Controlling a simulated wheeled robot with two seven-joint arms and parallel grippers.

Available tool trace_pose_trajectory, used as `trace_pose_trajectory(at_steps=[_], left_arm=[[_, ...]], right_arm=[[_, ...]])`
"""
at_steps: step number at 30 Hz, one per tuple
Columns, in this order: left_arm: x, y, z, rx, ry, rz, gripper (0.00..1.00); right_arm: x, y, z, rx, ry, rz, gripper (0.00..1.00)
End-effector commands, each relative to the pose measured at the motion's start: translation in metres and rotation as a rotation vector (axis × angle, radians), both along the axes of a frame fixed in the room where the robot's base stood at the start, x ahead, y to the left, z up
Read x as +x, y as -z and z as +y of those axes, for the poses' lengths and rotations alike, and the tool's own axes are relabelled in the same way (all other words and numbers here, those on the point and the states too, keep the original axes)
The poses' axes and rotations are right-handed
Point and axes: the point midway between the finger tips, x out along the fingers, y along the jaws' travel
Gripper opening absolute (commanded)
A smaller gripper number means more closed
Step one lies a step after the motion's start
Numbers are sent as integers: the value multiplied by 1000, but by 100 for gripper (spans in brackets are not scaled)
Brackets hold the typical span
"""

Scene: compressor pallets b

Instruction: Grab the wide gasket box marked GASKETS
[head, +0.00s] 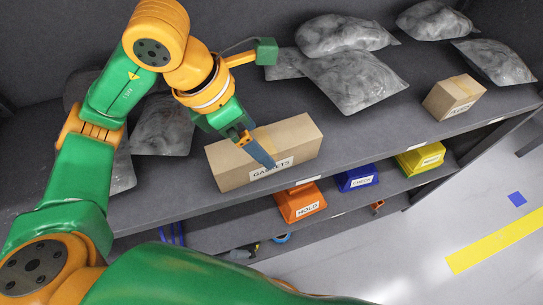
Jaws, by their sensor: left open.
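The wide cardboard gasket box (292,137) sits on the upper grey shelf near its front edge. Its front carries a white label reading GASKETS, partly covered by a finger of my left gripper. My left gripper (262,155) comes down from above with its fingers at the front upper part of the box. It is open; I cannot tell whether a finger touches the cardboard. My right gripper is not in view.
Several grey plastic bags (354,80) lie behind on the shelf. A smaller cardboard box (453,97) stands at the right. Below are an orange HOLD bin (299,203), a blue CHECK bin (356,178) and a yellow bin (421,160).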

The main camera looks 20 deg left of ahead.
Motion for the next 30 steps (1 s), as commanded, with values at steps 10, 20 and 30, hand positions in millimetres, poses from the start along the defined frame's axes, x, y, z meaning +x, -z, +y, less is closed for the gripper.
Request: trace_pose_trajectory(at_steps=[10, 20, 30], left_arm=[[12, 24, -3, 25, -16, -22, 100], [28, 67, -17, 23, -14, -28, 100], [27, 66, -17, 22, -15, -28, 46]], right_arm=[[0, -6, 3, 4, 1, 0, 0], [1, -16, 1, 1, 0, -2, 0], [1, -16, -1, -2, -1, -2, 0]])
